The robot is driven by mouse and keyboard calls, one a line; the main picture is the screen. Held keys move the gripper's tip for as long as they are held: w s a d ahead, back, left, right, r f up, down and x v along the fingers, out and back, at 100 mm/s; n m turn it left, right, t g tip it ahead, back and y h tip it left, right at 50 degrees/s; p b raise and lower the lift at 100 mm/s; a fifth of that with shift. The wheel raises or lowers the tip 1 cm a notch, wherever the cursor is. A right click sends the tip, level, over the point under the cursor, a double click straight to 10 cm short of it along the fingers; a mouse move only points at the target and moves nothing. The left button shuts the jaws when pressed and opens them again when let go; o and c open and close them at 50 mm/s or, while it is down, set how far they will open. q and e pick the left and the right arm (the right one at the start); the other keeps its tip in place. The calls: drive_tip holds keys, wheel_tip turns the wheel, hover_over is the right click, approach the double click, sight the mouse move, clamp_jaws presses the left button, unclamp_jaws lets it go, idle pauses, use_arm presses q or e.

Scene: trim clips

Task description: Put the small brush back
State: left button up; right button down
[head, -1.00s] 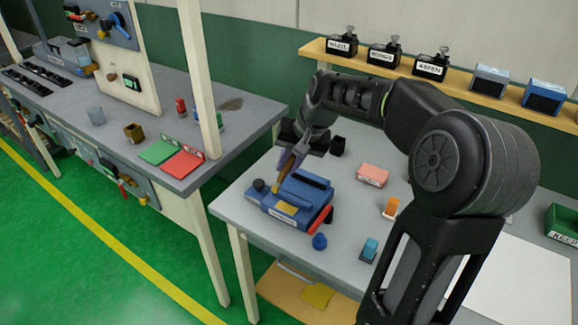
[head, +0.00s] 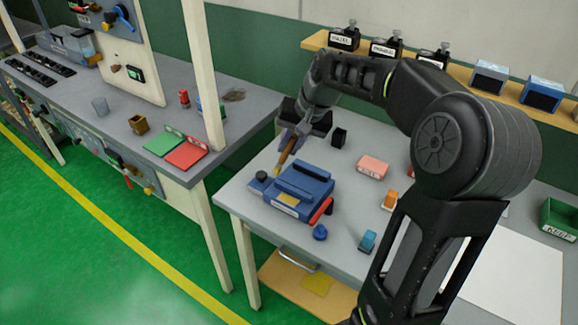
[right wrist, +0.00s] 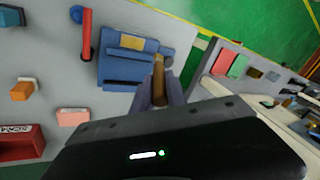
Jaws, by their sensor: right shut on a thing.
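My right gripper (head: 290,143) is shut on the small brush (head: 284,156), which has a brown handle and a lighter tip pointing down. The brush is tilted and sits at the back left of the blue machine (head: 313,185) on the grey table. Whether its tip touches the machine I cannot tell. In the right wrist view the brush (right wrist: 158,76) sticks out from between the fingers, beside the blue machine (right wrist: 124,70). A small black open holder (head: 339,137) stands behind the machine. My left gripper is not in view.
The machine has a red lever (head: 321,211) and a black knob (head: 261,176). A blue knob (head: 320,232), a pink block (head: 372,167) and an orange clip (head: 390,200) are on the table.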

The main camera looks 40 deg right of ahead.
drive_tip(key=w+a+f+n+g+y+b, duration=0.1)
drive_tip(key=a+f+n, duration=0.3)
drive_tip(key=a, duration=0.7)
drive_tip(key=w+a+f+n+g+y+b, duration=0.1)
drive_tip(key=w+a+f+n+b, duration=0.1)
drive_tip(key=a+f, duration=0.7)
drive_tip(key=w+a+n, duration=0.1)
drive_tip(key=a+n, duration=0.1)
drive_tip(key=shift+w+a+f+n+y, duration=0.15)
drive_tip(key=shift+a+f+n+y, duration=0.1)
drive_tip(key=shift+n+y, duration=0.15)
drive_tip(key=shift+d, duration=0.1)
